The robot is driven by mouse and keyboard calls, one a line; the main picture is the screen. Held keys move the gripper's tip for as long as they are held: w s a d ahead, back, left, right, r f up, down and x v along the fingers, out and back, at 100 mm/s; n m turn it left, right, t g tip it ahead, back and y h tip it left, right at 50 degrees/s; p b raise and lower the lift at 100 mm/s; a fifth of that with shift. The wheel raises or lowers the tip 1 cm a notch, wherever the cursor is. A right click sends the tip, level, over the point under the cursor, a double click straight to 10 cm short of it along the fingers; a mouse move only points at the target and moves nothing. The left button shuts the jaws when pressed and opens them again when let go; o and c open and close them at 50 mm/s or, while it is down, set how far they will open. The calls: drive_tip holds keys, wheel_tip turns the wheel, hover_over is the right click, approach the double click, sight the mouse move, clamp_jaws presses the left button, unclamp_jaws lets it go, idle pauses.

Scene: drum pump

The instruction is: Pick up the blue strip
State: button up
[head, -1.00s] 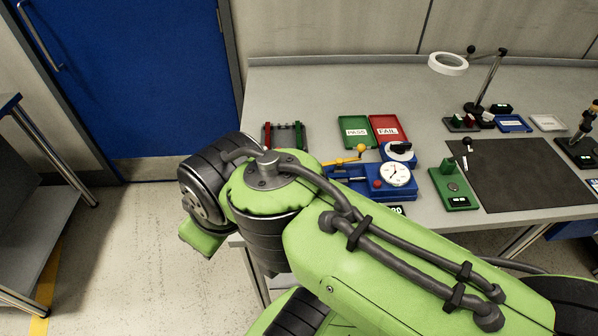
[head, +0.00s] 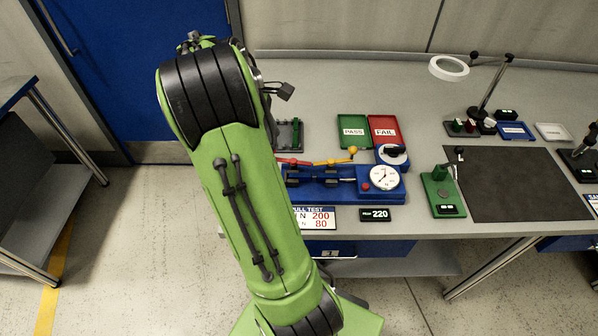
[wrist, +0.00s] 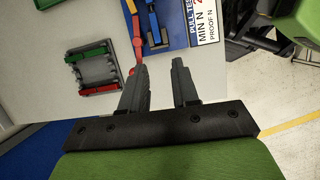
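No strip that I can be sure is the blue one shows in the rack. The grey rack (wrist: 112,66) holds a green strip (wrist: 88,53) across one end and a red strip (wrist: 100,90) across the other in the wrist view. A narrow blue piece (wrist: 154,28) shows at the top; I cannot tell if it is a strip or part of the blue test fixture (head: 330,192). My gripper (wrist: 159,66) is open and empty, above the table edge, to the right of the rack. In the head view my arm hides it and part of the rack (head: 299,134).
PASS (head: 353,144) and FAIL (head: 385,123) trays stand behind the fixture. A pull test sign (head: 315,218) and a display (head: 375,215) are at the front edge. A dark mat (head: 510,183) lies right. Bare table is around the rack.

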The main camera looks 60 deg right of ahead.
drive_tip(key=s+d+f+g, duration=0.1)
drive_tip(key=d+f, duration=0.1)
drive_tip(key=d, duration=0.1)
drive_tip(key=b, duration=0.4)
hover_over(306, 175)
drive_tip(key=w+a, duration=0.1)
drive_tip(key=w, duration=0.1)
drive_tip(key=shift+n, duration=0.3)
wheel_tip(306, 175, down, 9)
drive_tip(key=shift+w+a+r, duration=0.1)
drive_tip(key=shift+w+r, duration=0.05)
drive_tip(key=shift+r, duration=0.05)
drive_tip(key=b+x, duration=0.2)
drive_tip(key=x, duration=0.3)
drive_tip(key=shift+f, duration=0.4)
drive_tip(key=shift+r, duration=0.1)
clamp_jaws()
